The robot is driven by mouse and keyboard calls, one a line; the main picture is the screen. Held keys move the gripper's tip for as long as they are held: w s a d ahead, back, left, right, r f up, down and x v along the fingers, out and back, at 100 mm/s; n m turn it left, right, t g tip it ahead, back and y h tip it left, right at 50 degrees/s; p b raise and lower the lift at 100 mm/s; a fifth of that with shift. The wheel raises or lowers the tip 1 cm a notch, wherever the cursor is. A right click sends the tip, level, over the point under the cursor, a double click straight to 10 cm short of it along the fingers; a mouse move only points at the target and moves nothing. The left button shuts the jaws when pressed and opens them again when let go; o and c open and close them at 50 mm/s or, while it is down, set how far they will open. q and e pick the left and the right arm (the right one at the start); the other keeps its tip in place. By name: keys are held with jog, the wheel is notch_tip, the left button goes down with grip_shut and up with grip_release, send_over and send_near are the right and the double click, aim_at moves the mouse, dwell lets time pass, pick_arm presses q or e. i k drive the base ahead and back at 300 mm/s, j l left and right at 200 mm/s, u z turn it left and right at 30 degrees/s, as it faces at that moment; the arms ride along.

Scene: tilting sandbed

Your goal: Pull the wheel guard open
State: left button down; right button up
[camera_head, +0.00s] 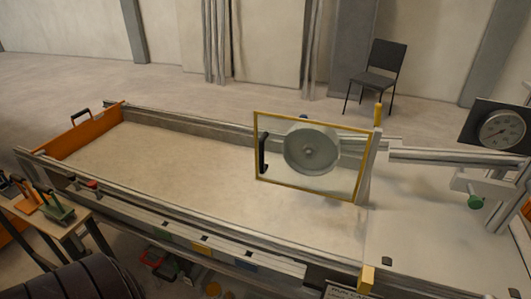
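The wheel guard is a clear panel in a yellow frame (311,193), standing upright over the sandbed right of the middle. A black handle (263,154) is on its left edge. Its right edge meets an upright post (369,165) with a yellow top. A round grey wheel (312,150) shows within the frame and seems to be behind the clear panel. The guard's frame stands across the front of the wheel. Neither of my grippers is in view.
The long sandbed (190,165) has metal rails and an orange end gate (88,135) at the left. A side table (50,225) with tools stands at lower left. A dial gauge (501,131) and a green knob (475,201) are at the right. A chair (376,80) stands behind.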

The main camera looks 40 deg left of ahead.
aim_at(260, 155)
jog(key=u, duration=1.25)
